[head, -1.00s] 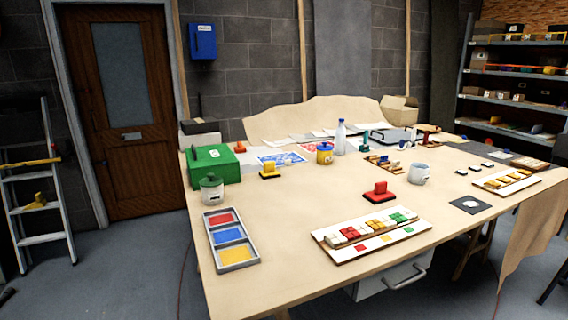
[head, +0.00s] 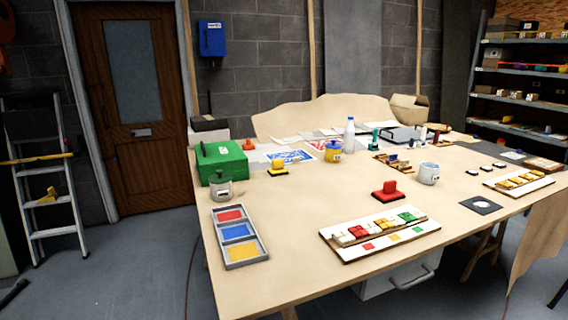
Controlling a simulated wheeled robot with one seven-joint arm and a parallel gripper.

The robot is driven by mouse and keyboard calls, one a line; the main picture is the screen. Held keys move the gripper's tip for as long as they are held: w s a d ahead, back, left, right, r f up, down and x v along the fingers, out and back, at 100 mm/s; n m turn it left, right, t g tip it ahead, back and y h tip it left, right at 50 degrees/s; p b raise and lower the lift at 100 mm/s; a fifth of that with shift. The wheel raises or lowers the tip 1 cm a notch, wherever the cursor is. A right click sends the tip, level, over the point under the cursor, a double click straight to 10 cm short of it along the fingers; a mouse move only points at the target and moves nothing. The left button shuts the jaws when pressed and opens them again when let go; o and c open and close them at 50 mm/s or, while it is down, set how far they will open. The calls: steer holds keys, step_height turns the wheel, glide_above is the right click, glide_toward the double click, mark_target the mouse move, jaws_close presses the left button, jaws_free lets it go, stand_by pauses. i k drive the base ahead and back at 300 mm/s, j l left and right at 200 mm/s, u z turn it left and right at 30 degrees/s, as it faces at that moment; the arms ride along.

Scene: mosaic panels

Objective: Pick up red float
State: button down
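The red float (head: 388,190), a flat dark-edged base with an upright red grip on top, stands on the wooden table (head: 300,245), right of its middle. It is behind the tile board and left of the grey mug, apart from both. A similar yellow float (head: 278,168) stands further back to the left. A smaller orange-red piece (head: 249,145) stands near the green box. My gripper is not in view.
A tile board (head: 380,236) lies at the front edge, a three-colour tray (head: 227,206) at the left. A grey mug (head: 428,173), a green box (head: 221,163) and a bottle (head: 349,134) stand on the table. Bare wood lies left of the red float.

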mark_target(389, 193)
steer(key=i+l+u, duration=0.1)
steer(key=i+l, duration=0.35)
steer(key=l, duration=0.3)
steer(key=i+l+u, duration=0.15)
steer(key=l, duration=0.2)
steer(key=i+l, duration=0.25)
steer(key=l, duration=0.15)
steer(key=i+l+u, duration=0.15)
steer(key=l, duration=0.25)
steer(key=i, duration=0.05)
